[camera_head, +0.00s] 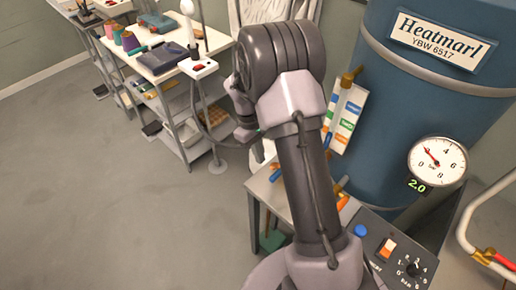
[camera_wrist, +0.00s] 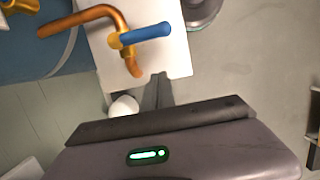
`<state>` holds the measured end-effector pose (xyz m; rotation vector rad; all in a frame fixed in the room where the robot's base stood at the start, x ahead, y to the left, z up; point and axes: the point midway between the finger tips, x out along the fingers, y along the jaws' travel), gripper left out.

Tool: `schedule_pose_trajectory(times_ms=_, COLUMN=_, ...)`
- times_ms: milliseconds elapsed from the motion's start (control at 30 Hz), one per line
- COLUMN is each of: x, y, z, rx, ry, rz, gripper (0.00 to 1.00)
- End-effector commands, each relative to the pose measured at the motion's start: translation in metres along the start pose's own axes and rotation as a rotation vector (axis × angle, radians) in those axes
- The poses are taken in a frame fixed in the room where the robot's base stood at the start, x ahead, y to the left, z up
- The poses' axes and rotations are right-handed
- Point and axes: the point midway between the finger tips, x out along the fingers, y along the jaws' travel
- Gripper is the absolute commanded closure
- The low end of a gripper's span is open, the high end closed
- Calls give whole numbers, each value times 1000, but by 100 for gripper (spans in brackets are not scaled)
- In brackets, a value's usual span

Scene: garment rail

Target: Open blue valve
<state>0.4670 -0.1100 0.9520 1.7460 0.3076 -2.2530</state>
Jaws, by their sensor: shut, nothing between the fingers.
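The blue valve has a blue lever handle (camera_wrist: 147,33) on a brass body with a bent copper pipe (camera_wrist: 97,12), in front of a white panel (camera_wrist: 178,62) in the wrist view. The lever lies nearly level in that picture, slightly tilted. My gripper (camera_wrist: 158,80) is shut and empty, its narrow fingers pointing up the picture. The fingertips appear below the lever, with a visible gap. In the head view my arm hides the blue lever; part of the panel (camera_head: 347,118) with coloured labels shows to its right.
A large blue tank (camera_head: 440,90) with a pressure gauge (camera_head: 437,162) stands at the right. A grey bench (camera_head: 262,190) with tools and a control box (camera_head: 395,250) is below my arm. A cluttered white table (camera_head: 158,60) stands at the left. The left floor is clear.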

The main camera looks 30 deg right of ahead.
Motion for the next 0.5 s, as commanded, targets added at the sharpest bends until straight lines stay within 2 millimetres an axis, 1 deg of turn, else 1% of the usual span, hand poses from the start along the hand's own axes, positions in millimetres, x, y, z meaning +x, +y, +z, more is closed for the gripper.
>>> schedule_pose_trajectory(times_ms=33, x=15, y=0, z=0, rx=0, ry=-3, rz=-1, gripper=100)
schedule_pose_trajectory(times_ms=100, x=29, y=0, z=0, rx=-1, ry=-2, rz=-1, gripper=100)
schedule_pose_trajectory(times_ms=200, x=27, y=1, z=18, rx=1, ry=2, rz=1, gripper=100)
schedule_pose_trajectory(times_ms=300, x=27, y=0, z=31, rx=2, ry=2, rz=0, gripper=100)
schedule_pose_trajectory(times_ms=400, x=27, y=0, z=38, rx=1, ry=2, rz=1, gripper=100)
schedule_pose_trajectory(times_ms=500, x=26, y=0, z=40, rx=1, ry=3, rz=1, gripper=100)
